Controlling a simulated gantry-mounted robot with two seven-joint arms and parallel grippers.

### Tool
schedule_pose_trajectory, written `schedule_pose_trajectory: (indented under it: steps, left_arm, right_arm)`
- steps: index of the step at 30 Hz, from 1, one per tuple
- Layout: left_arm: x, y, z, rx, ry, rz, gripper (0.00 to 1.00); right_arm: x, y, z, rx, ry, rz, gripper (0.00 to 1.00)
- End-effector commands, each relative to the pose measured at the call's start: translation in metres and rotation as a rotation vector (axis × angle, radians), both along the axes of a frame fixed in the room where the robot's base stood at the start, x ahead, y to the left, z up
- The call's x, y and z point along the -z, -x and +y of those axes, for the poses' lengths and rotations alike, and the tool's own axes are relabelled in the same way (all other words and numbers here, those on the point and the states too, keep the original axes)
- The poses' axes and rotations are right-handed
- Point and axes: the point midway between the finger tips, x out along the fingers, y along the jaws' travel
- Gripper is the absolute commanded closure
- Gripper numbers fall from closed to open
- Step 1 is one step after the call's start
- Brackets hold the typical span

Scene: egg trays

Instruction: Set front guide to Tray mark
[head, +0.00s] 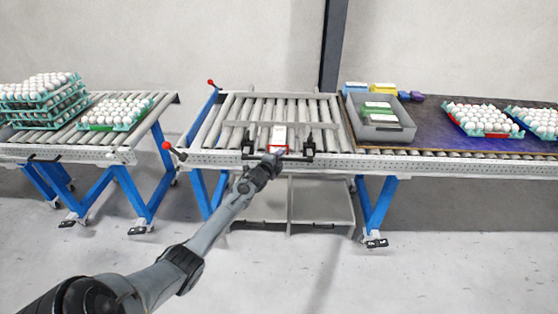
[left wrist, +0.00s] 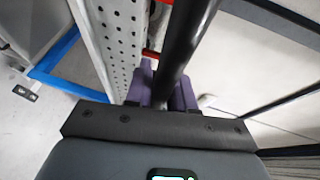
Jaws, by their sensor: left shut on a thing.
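The front guide shows in the head view as a black handle bar (head: 299,159) with upright black brackets at the near edge of the middle roller table. A white plate with a red edge (head: 279,137) lies on the rollers between the brackets. My left gripper (head: 274,156) reaches the bar from the front, near its middle. In the left wrist view my left gripper's purple fingers (left wrist: 162,88) are shut around the thick black bar (left wrist: 188,38). The Tray mark cannot be read at this size. My right gripper is not in view.
A grey crate (head: 383,133) stands to the right of the middle table. Egg trays stand on the left conveyor (head: 60,139) and on the dark mat (head: 430,138) at right. A red-knobbed lever (head: 167,145) sticks out at the table's left. The near floor is clear apart from my arm.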

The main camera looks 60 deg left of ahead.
Motion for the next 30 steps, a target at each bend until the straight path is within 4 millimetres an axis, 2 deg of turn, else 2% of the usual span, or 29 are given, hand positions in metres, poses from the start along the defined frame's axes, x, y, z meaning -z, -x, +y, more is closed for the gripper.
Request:
schedule_pose_trajectory:
  steps: [1,4,5,14,19,30]
  left_arm:
    - [0.003,0.0,-0.001,0.0,0.006,0.006,0.74]
    - [0.003,0.0,-0.001,0.0,0.005,0.004,0.58]
    - [0.002,0.0,-0.001,0.0,0.003,0.004,0.58]
    - [0.0,0.001,-0.001,0.0,0.001,0.002,0.58]
    - [-0.002,0.008,-0.006,0.001,-0.001,0.003,0.58]
    - [-0.011,0.052,-0.032,0.0,0.001,0.004,0.58]
  right_arm:
    - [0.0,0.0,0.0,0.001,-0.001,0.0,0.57]
    - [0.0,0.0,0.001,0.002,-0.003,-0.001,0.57]
    - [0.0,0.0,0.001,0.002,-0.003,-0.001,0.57]
    - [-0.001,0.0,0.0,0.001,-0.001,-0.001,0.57]
    - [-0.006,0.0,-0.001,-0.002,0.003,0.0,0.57]
    - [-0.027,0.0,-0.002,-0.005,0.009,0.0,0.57]
